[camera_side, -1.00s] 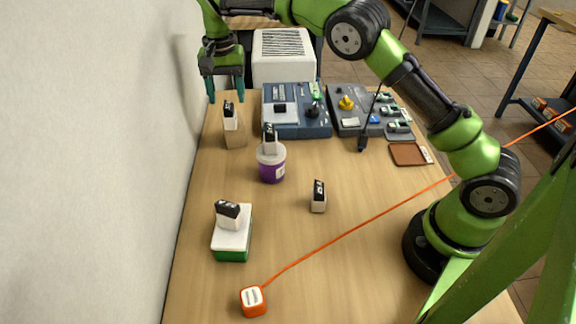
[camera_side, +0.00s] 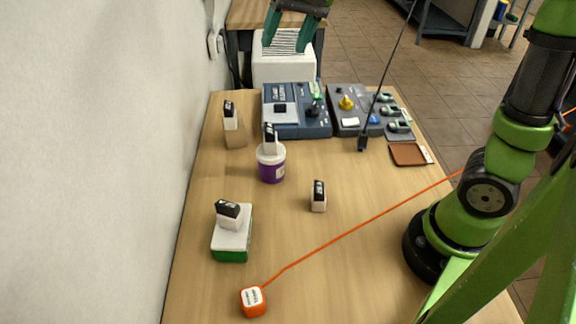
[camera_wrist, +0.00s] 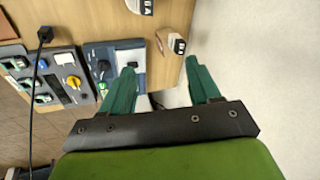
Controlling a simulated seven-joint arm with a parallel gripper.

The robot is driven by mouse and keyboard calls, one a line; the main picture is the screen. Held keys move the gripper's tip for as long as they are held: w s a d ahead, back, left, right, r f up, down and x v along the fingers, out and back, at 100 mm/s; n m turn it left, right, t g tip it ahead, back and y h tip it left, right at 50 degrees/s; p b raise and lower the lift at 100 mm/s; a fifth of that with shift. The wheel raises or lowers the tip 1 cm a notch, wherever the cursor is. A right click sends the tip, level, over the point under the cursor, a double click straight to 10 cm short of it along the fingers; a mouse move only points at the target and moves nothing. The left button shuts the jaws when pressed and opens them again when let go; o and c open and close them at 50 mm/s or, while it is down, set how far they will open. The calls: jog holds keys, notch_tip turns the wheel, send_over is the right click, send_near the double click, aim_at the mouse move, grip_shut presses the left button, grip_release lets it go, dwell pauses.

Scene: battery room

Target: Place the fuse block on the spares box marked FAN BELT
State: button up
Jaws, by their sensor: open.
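Several small white blocks with black tops are in the side view, and I cannot tell which is the fuse block. One (camera_side: 318,203) stands alone on the bench. Others sit on a tan box (camera_side: 236,138), a purple tub (camera_side: 271,172) and a green box with a white top (camera_side: 231,246). No FAN BELT marking is legible. My gripper (camera_side: 287,45) is open and empty, high beyond the bench's far edge, in front of a white vented unit. In the wrist view, my gripper (camera_wrist: 160,78) has nothing between its fingers; the block on the tan box (camera_wrist: 170,41) lies beyond them.
A blue-grey control panel (camera_side: 310,126) and a dark panel with a yellow knob (camera_side: 347,122) stand at the back. A brown tray (camera_side: 408,155) is at right. An orange cord crosses the bench to an orange-white item (camera_side: 254,302). The front-middle bench is mostly clear.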

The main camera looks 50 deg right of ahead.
jog(key=s+f+n+t, duration=0.1)
jog(key=s+f, duration=0.2)
jog(key=s, duration=0.5)
jog(key=s+f+n+t, duration=0.1)
jog(key=s+f+t, duration=0.1)
jog(key=s, duration=0.6)
jog(key=shift+s+a+f+t, duration=0.3)
jog(key=shift+s+f, duration=0.05)
jog(key=shift+f, duration=0.45)
jog(key=shift+o, duration=0.4)
jog(key=shift+o, duration=0.6)
